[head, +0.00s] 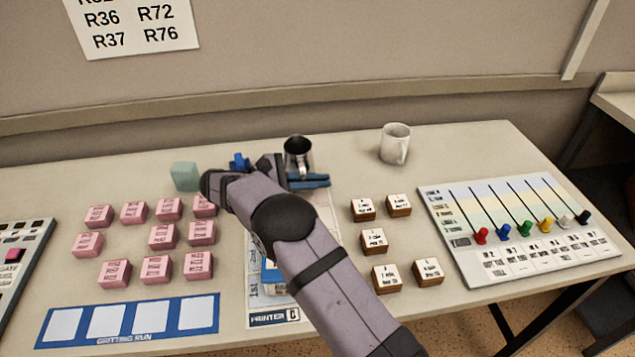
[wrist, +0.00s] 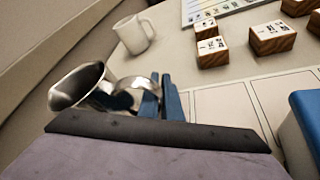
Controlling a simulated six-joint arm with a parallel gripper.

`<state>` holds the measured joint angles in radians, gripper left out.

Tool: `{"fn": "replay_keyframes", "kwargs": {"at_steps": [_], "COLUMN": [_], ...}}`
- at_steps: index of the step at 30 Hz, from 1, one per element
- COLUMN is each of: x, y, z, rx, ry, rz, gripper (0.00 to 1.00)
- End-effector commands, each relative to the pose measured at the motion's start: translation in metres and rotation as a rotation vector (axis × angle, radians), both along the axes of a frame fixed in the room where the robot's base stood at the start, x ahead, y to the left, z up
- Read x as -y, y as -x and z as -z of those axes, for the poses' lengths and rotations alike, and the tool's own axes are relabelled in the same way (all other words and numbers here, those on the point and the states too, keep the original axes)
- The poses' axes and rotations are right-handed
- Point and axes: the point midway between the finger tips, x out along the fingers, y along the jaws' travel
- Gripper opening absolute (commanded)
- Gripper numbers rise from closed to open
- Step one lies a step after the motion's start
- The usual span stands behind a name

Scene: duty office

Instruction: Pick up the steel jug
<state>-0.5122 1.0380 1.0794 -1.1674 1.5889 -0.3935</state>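The steel jug (head: 298,147) is a shiny metal vessel with a dark open mouth, near the back of the desk. In the wrist view the jug (wrist: 78,88) shows at left, its curved handle facing my fingers. My gripper (head: 309,182) has two blue fingers close together, side by side at the handle; they also show in the wrist view (wrist: 162,98). They appear shut on the handle, though the contact is partly hidden. The jug's base is hidden, so I cannot tell whether it touches the desk.
A white mug (head: 395,144) stands to the right. Pink blocks (head: 163,236) and a green block (head: 186,177) are left of my arm. Wood-sided label blocks (head: 374,241) and a slider board (head: 530,233) are right. A printer card (head: 275,316) lies beneath my arm.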

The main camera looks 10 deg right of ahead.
Motion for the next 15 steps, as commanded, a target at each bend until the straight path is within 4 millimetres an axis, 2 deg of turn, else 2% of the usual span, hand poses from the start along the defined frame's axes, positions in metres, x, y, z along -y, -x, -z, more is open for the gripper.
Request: {"fn": "replay_keyframes", "kwargs": {"at_steps": [15], "x": [0.0], "y": [0.0], "z": [-0.042], "rx": [0.006], "ry": [-0.001], "rz": [0.001], "gripper": [0.0]}}
